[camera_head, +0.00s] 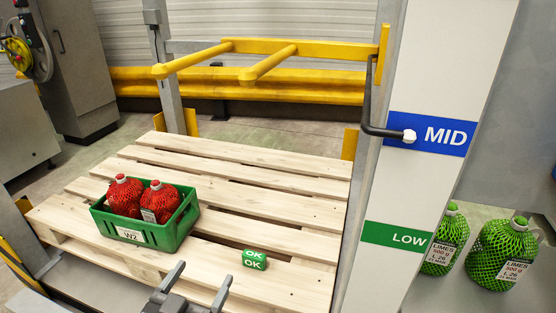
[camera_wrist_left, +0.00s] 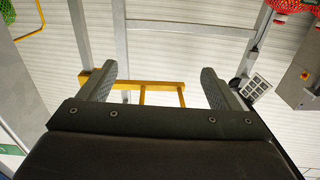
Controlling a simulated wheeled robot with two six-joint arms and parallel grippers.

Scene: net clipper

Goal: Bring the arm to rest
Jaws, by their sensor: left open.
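My left gripper (camera_head: 196,293) is at the bottom of the head view, in front of the wooden pallet (camera_head: 215,165). Its two grey fingers are apart with nothing between them. In the left wrist view the gripper (camera_wrist_left: 158,85) also shows spread fingers, with a yellow frame (camera_wrist_left: 150,86) and a pale ribbed wall in the background. The rest of the left arm is cut off by the lower edge of the head view. My right gripper shows in neither view.
A green crate (camera_head: 150,238) with two red net bags (camera_head: 125,197) stands on the pallet. A green OK block (camera_head: 254,259) lies near its front. A white panel with a blue MID label (camera_head: 430,133) and a black lever (camera_head: 366,100) stands right. Green lime bags (camera_head: 500,255) are at far right.

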